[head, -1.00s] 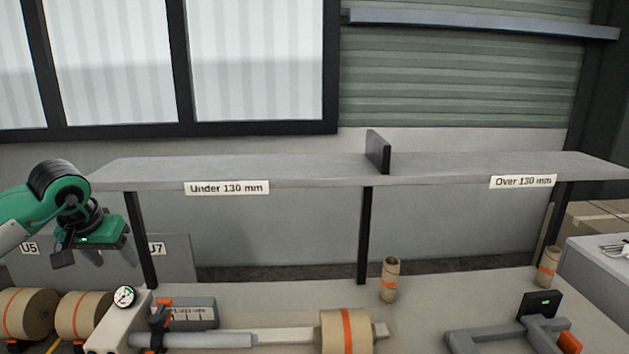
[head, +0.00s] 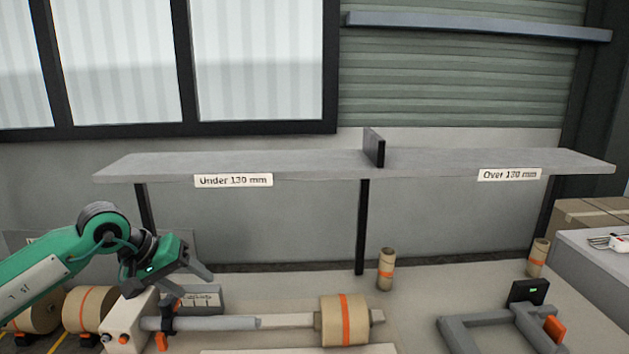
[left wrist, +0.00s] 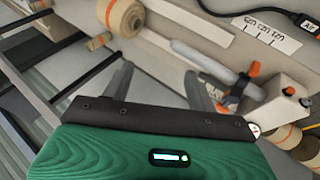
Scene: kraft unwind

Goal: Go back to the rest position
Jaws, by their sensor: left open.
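My left gripper (head: 168,284) is open and empty. It hangs at the left over the grey and white holder (head: 122,325) of the unwind shaft (head: 215,323), fingers pointing down. In the left wrist view its two grey fingers (left wrist: 160,85) are spread, with nothing between them but the bench below. A kraft roll (head: 345,320) with an orange band sits on the shaft; it also shows at the top of the left wrist view (left wrist: 122,17). My right gripper is not in view.
A grey shelf (head: 280,165) marked "Under 130 mm" and "Over 130 mm" stands behind, empty apart from its dark divider (head: 374,147). Kraft rolls (head: 90,308) lie at lower left. Two narrow rolls (head: 386,270) stand upright. A grey frame (head: 480,330) is at lower right.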

